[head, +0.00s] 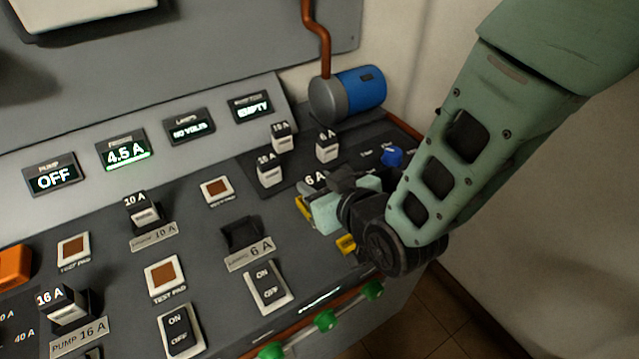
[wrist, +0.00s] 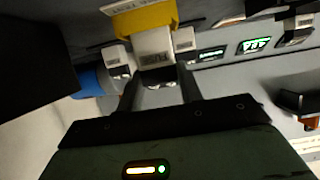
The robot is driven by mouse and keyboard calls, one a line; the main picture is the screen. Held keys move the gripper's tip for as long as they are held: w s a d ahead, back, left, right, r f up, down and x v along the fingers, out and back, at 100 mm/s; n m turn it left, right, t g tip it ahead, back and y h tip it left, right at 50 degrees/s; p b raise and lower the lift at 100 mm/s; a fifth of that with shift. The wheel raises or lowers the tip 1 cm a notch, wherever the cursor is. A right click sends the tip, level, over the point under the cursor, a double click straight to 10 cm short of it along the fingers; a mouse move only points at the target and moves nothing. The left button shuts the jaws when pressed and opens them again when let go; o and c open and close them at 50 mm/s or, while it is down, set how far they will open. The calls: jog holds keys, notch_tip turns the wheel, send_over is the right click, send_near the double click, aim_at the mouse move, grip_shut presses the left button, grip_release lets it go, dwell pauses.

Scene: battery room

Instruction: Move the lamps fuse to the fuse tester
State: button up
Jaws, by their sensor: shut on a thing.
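My gripper (head: 330,192) is shut on the lamps fuse (head: 313,180), whose dark top reads 6 A. In the wrist view its pale body (wrist: 155,46) shows between my fingers. The fuse is over or at a yellow-edged holder (head: 346,244), which looks like the fuse tester; its yellow edge also shows in the wrist view (wrist: 144,18). My gripper hides most of it, and I cannot tell whether the fuse is seated. The lamps socket (head: 241,233) is empty above its 6 A label. The lamps display (head: 190,128) reads NO VOLTS; the rightmost display (head: 252,107) reads EMPTY.
Several spare fuses (head: 327,146) stand upright just behind my gripper. A blue cylinder (head: 362,90) with a copper pipe is at the back. Green-knobbed handles (head: 325,320) line the front edge. Fuses (head: 143,211) and switches (head: 267,286) stand to the left.

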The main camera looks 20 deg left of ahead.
jog(key=shift+f+b, duration=0.6)
jog(key=shift+f, duration=0.05)
jog(key=o, duration=0.7)
jog(key=shift+o, duration=0.2)
jog(key=shift+v, duration=4.1)
jog(key=shift+s+d+r+p, duration=0.15)
jog(key=shift+r+p, duration=0.1)
jog(key=shift+p, duration=0.45)
jog(key=p+v, duration=0.2)
jog(key=p, duration=0.2)
jog(key=shift+s+d+p, duration=0.1)
jog(key=shift+d+p, duration=0.05)
jog(key=shift+p, duration=0.25)
